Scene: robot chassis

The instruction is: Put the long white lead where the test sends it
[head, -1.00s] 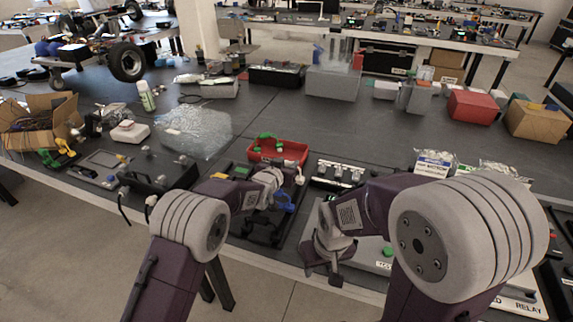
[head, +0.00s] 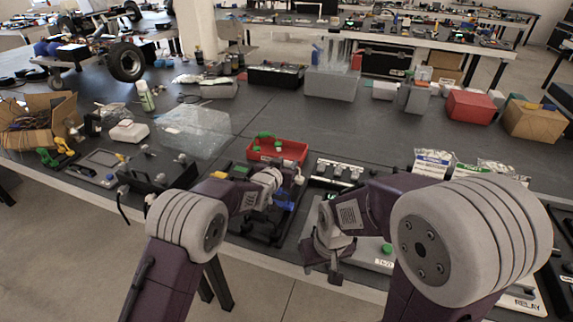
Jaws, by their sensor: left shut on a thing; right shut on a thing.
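My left gripper (head: 288,181) is shut over the black device with blue parts (head: 283,205), just in front of the red tray. What is between its fingers is too small to make out. A small white piece (head: 298,176) shows at its tip; I cannot tell if it belongs to the long white lead. My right gripper (head: 325,258) is lower, pointing down at the left end of a pale panel (head: 375,262) near the table's front edge. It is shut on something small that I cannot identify. The long white lead cannot be made out clearly.
The red tray (head: 291,155) holds green items. A black box with knobs (head: 160,178) stands to the left, with cable ends hanging off the front edge. A black strip with white parts (head: 338,173) and labelled packets (head: 433,164) lie to the right.

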